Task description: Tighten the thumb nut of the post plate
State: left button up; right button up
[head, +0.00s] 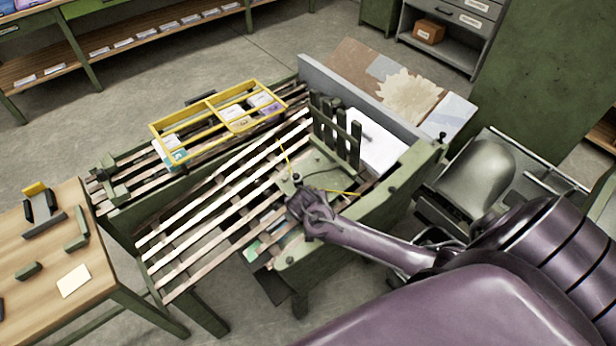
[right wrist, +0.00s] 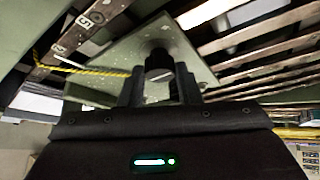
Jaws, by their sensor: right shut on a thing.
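The thumb nut is a small black knob (right wrist: 158,62) standing on the pale grey-green post plate (right wrist: 205,82) in the right wrist view. My right gripper (right wrist: 158,82) is shut on the nut, with one dark finger on each side of it. In the head view my right gripper (head: 300,192) is at the near edge of the post plate (head: 322,166), and its hand hides part of the plate. The nut's top (head: 297,178) shows just beyond the fingers. My left gripper is in neither view.
A yellow cord (right wrist: 95,69) runs by the plate close to my fingers. Wooden slats (head: 215,185) lie to the left, with a yellow frame (head: 205,101) beyond them. Dark upright posts (head: 335,130) stand behind the plate. A wooden table (head: 45,250) is at far left.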

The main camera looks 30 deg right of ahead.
jog(key=shift+d, duration=0.1)
jog(key=o, duration=1)
jog(key=shift+c, duration=0.2)
jog(key=shift+r, duration=0.1)
jog(key=v, duration=0.7)
jog(key=shift+r, duration=0.25)
jog(key=shift+s, duration=0.15)
